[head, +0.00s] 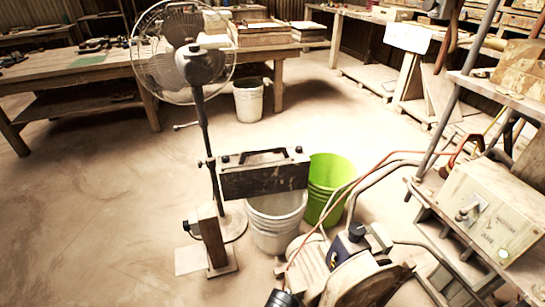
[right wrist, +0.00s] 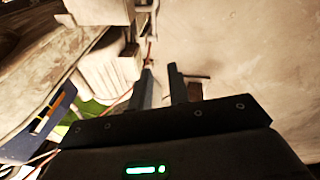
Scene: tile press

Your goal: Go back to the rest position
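My right gripper (right wrist: 160,68) shows in the right wrist view as two dark fingers with a clear gap between them. It is open, and I see nothing held in it. Bare floor and blurred items lie beyond the fingertips, so I cannot tell how far off they are. My left gripper shows in neither view. A machine with a motor-like body (head: 352,275) and curved pipes stands at the lower right of the head view.
A standing fan (head: 200,65), a white bucket (head: 272,232) under a dark box (head: 264,177), and a green bucket (head: 323,178) stand mid-floor. A control box (head: 492,212) is at right. Workbenches (head: 60,66) line the back. Floor at left is clear.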

